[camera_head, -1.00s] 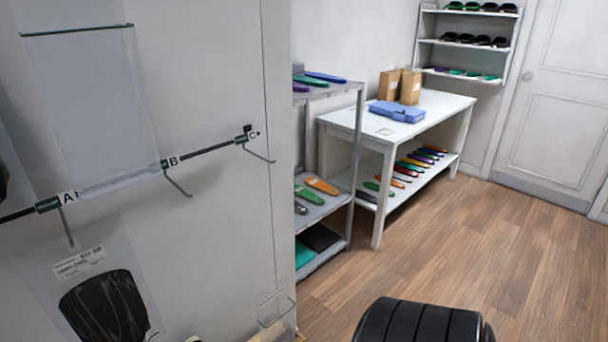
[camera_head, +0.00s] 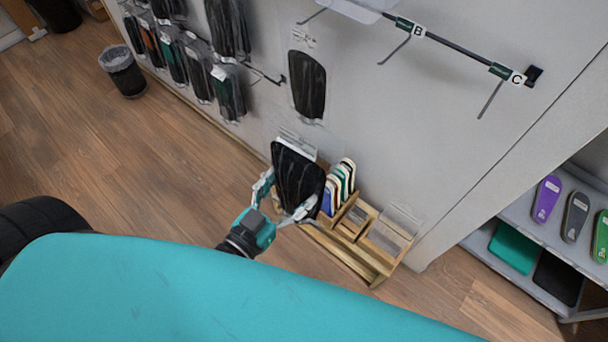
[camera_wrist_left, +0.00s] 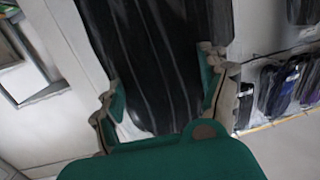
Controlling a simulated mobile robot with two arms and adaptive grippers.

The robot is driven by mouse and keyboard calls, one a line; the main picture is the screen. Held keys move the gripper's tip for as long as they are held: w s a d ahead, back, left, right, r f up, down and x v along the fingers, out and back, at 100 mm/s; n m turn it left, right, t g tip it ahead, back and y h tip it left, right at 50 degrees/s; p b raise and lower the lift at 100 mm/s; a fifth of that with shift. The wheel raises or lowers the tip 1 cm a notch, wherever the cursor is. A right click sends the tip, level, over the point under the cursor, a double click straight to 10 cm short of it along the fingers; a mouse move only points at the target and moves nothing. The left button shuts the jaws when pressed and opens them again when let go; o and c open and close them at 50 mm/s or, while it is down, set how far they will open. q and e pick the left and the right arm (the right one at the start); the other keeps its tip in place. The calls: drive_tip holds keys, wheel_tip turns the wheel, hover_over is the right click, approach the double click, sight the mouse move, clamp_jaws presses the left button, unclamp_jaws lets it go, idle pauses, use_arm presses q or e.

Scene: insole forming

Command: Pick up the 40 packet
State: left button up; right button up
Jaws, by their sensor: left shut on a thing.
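My left gripper (camera_head: 283,206) is shut on a clear packet (camera_head: 297,172) holding a black, streaked insole, with a white label at its top. The fingers grip the packet's two sides near its lower part, and it is upright in front of the wall. In the left wrist view, the gripper (camera_wrist_left: 163,105) has a finger on each side of the black packet (camera_wrist_left: 150,60). I cannot read the number on the label. My right gripper is not in view.
A wooden rack (camera_head: 345,250) with several insoles stands low against the wall, beside the held packet. Several packets (camera_head: 190,55) hang at the upper left. Hooks B and C (camera_head: 490,98) are empty at the right. A bin (camera_head: 122,72) stands on open floor.

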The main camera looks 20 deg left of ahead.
use_arm(q)
drive_tip(key=shift+s+d+r+m+g+h+p, duration=0.2)
drive_tip(key=shift+s+d+r+m+h+p, duration=0.15)
drive_tip(key=shift+p, duration=0.2)
drive_tip(key=shift+s+d+r+m+g+h+p, duration=0.15)
drive_tip(key=shift+s+r+g+h+p, duration=0.1)
drive_tip(key=shift+s+p, duration=0.25)
drive_tip(key=shift+a+f, duration=0.15)
drive_tip(key=shift+w+f, duration=0.25)
drive_tip(key=shift+w, duration=0.1)
drive_tip(key=x, duration=0.2)
drive_tip(key=b+x, duration=0.1)
drive_tip(key=x, duration=0.1)
drive_tip(key=r+x, duration=0.1)
drive_tip(key=x, duration=0.2)
drive_tip(key=shift+w+d+b, duration=0.15)
drive_tip(key=shift+d+b, duration=0.1)
drive_tip(key=shift+b, duration=0.1)
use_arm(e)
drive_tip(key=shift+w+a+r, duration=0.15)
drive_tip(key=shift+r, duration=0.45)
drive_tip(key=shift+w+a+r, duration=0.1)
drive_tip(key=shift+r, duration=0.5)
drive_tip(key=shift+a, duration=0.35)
